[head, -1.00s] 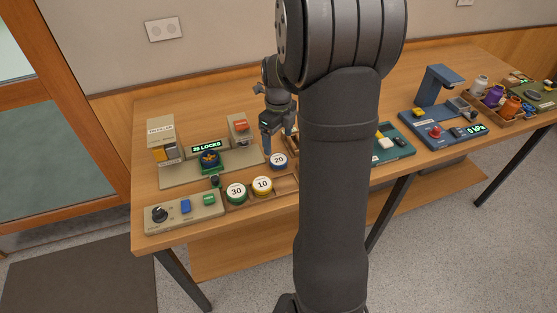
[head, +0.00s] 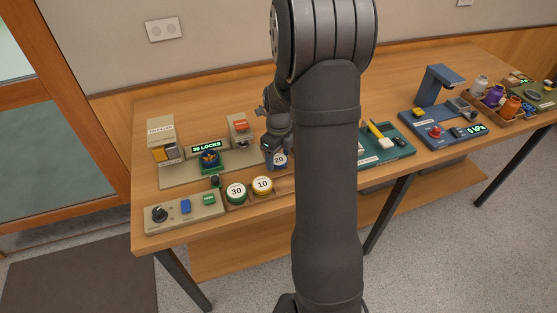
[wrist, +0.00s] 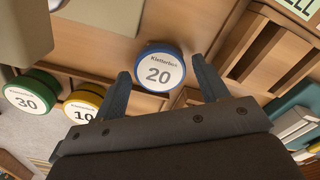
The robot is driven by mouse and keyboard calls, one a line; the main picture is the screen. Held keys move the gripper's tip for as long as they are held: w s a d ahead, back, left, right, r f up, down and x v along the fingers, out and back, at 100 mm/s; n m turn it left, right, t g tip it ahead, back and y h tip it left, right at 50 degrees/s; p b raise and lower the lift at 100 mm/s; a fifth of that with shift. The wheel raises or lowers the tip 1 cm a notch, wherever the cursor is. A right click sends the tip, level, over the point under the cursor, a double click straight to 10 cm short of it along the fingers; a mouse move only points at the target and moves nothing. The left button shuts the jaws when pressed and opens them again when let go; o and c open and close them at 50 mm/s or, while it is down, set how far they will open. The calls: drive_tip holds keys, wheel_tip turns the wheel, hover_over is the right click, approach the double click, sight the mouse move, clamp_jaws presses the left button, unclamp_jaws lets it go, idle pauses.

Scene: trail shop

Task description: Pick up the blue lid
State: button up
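The blue lid (wrist: 160,76) is a round cap with a blue rim and a white top marked 20. In the head view the blue lid (head: 280,160) sits on the bench right of the yellow one, partly covered by my gripper (head: 275,160). In the wrist view my gripper (wrist: 160,66) is open, with one finger on each side of the lid's near part. Gaps show between the fingers and the rim, and the fingers are not closed on it.
A yellow lid marked 10 (head: 262,184) and a green lid marked 30 (head: 236,192) lie to the left in the wooden tray. A beige station with a display (head: 210,147) stands behind. A slotted wooden rack (wrist: 262,52) is close on the right.

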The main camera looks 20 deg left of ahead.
drive_tip(key=c, duration=0.6)
drive_tip(key=shift+c, duration=0.2)
drive_tip(key=shift+r, duration=0.1)
